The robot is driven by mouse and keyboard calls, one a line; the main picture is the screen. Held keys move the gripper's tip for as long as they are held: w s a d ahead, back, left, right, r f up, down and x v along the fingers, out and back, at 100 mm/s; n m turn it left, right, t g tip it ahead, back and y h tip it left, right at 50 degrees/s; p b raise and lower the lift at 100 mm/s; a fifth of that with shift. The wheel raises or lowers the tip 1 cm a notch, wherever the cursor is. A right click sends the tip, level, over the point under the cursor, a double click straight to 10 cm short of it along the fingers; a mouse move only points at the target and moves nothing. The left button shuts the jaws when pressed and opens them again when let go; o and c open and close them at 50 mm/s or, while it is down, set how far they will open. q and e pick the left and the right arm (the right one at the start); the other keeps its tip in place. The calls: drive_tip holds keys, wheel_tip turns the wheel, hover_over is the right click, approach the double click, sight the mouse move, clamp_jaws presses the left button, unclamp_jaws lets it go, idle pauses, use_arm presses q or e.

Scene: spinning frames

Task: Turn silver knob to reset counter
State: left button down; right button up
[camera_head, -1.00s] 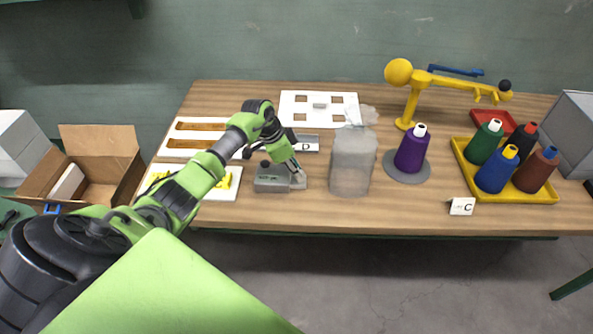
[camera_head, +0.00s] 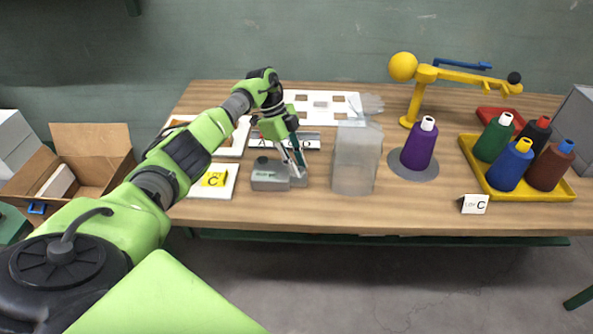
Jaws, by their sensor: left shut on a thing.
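The counter (camera_head: 268,178) is a small grey box with a dark round knob on top, at the front of the table left of centre. My left gripper (camera_head: 299,172) points down at the counter's right end. Its fingers are closed there on what appears to be the silver knob, which they hide almost fully. The counter's digits are too small to read. My right gripper is not in view.
A translucent grey container (camera_head: 355,162) stands close right of the gripper. A purple cone (camera_head: 419,145) and a yellow tray (camera_head: 500,194) of several cones are further right.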

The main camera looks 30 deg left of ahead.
use_arm(q)
drive_tip(key=shift+m+b, duration=0.35)
drive_tip(key=shift+m, duration=0.05)
drive_tip(key=c, duration=2)
unclamp_jaws()
drive_tip(key=shift+c, duration=0.2)
